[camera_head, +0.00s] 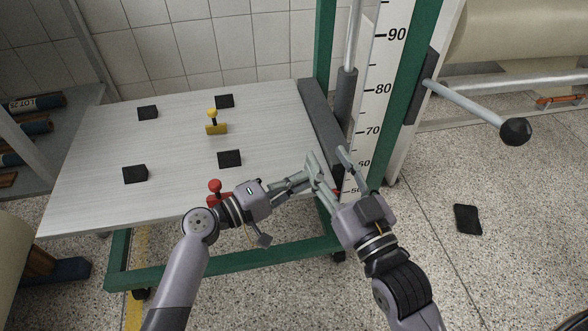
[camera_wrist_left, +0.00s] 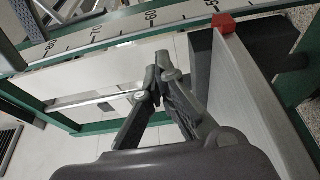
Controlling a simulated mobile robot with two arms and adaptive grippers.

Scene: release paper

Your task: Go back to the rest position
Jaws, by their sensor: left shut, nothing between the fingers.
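My left gripper (camera_head: 308,177) is shut and empty by the right front corner of the grey table. Its fingertips meet in the left wrist view (camera_wrist_left: 158,76). My right gripper (camera_head: 328,154) is just right of it, pointing up and away in front of the ruler post, with its fingers apart and nothing between them. The two grippers overlap closely in the head view, and I cannot tell whether they touch.
The table (camera_head: 180,185) holds black pads and a yellow-knobbed piece (camera_head: 216,128). A red knob (camera_head: 214,186) sits at its front edge, beside my left wrist. A ruler post (camera_head: 374,100) and a black-ended lever (camera_head: 513,131) stand right. A black flat object (camera_head: 467,219) lies on the floor.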

